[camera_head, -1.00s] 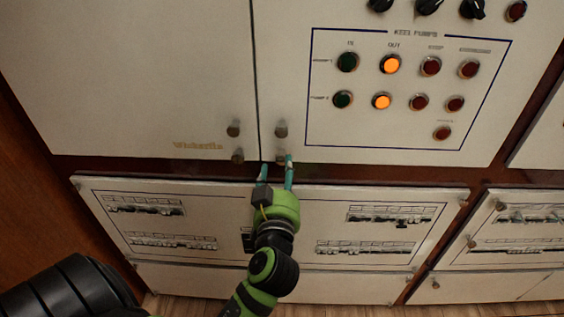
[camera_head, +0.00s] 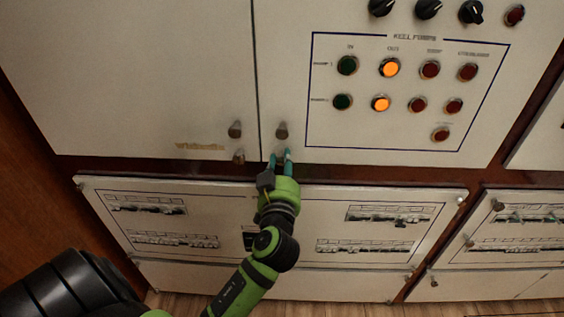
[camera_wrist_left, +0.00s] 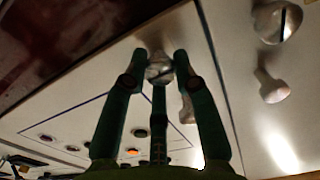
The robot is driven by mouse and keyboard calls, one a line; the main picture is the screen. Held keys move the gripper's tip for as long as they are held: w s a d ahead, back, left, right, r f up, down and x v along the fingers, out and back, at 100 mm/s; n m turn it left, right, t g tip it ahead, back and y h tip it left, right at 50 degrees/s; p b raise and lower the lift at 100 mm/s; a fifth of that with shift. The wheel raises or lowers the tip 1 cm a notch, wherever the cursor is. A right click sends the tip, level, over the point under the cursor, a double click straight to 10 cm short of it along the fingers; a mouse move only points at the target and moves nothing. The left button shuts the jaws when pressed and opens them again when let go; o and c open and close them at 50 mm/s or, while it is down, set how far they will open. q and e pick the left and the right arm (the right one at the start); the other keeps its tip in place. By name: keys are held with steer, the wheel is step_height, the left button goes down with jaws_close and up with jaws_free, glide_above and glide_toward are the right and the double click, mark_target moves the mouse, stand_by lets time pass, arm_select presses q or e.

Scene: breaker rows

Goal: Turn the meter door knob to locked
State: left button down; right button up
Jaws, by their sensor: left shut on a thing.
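My left gripper (camera_head: 280,158) reaches up from below to the bottom edge of the right upper door (camera_head: 400,160), which carries the pump buttons. In the left wrist view its fingers (camera_wrist_left: 159,63) are shut on a small metal knob (camera_wrist_left: 160,72) at that door's lower corner. The fingers hide most of this knob in the head view. Another knob (camera_head: 282,131) sits just above it on the same door and is free. The slot direction of the held knob is not clear. My right gripper is not in view.
The left upper door (camera_head: 130,80) has two similar knobs, an upper one (camera_head: 235,130) and a lower one (camera_head: 238,156), close beside my gripper. A breaker panel (camera_head: 290,220) lies below, behind my arm. Two orange lamps glow among the pump buttons.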

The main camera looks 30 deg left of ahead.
arm_select(q)
steer(key=shift+r, duration=0.25)
steer(key=m+p, duration=0.1)
steer(key=m, duration=0.2)
steer(key=shift+r+m, duration=0.15)
steer(key=shift+m, duration=0.25)
steer(key=m+p, duration=0.2)
steer(key=m, duration=0.3)
steer(key=shift+r+m, duration=0.1)
steer(key=shift+m, duration=0.2)
steer(key=shift+w+d+f+m+p, duration=0.1)
steer(key=shift+m+p, duration=0.7)
steer(key=shift+m, duration=1.35)
steer(key=shift+f+m+p, duration=0.1)
steer(key=shift+m+p, duration=0.65)
steer(key=shift+m, duration=1.4)
steer(key=c, duration=1)
jaws_free()
steer(key=shift+f, duration=0.1)
steer(key=shift+w+d+f, duration=0.1)
steer(key=shift+d, duration=0.05)
